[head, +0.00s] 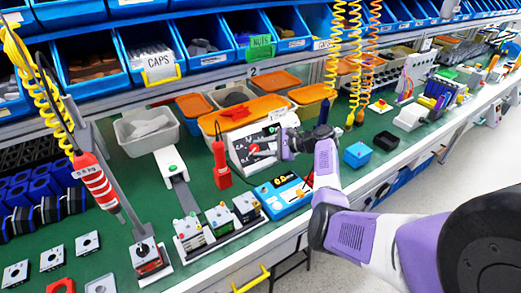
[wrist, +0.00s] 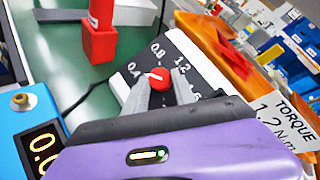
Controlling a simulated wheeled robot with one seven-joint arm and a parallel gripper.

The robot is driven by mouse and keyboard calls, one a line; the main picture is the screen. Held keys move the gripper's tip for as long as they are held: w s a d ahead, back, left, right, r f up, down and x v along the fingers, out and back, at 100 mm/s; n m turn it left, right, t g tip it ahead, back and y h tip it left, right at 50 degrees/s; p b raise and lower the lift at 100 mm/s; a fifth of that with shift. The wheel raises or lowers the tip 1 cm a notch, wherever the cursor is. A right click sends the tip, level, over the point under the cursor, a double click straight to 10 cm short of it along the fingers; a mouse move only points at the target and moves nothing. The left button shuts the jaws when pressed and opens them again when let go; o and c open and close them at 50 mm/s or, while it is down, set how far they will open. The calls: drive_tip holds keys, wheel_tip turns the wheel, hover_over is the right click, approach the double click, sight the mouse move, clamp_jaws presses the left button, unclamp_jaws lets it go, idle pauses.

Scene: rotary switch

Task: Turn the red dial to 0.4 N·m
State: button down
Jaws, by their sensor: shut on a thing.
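The red dial (wrist: 160,79) sits on a black panel face (wrist: 130,86) with white labels 0.4, 0.8 and 1.2 around it; a further label is partly hidden by a finger. The dial's white mark points left, toward the 0.4 label. My gripper (wrist: 162,90) is shut on the dial, with one grey finger on each side. In the head view the dial (head: 254,149) shows small on the black-and-white box (head: 241,163), with my gripper (head: 272,150) reaching it from the right.
A white card reading TORQUE 1.2 N·m (wrist: 285,122) stands beside the panel. A blue unit with a lit display (wrist: 35,140) is near the dial box. A red-handled tool (head: 221,165) stands left of the box. Orange-lidded bins (head: 240,112) are behind it.

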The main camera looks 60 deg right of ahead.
drive_tip(key=shift+a+f, duration=0.1)
idle(0.3)
drive_tip(key=c, duration=1)
unclamp_jaws()
drive_tip(key=shift+c, duration=0.2)
drive_tip(key=v, duration=0.7)
drive_tip(key=shift+s, duration=0.3)
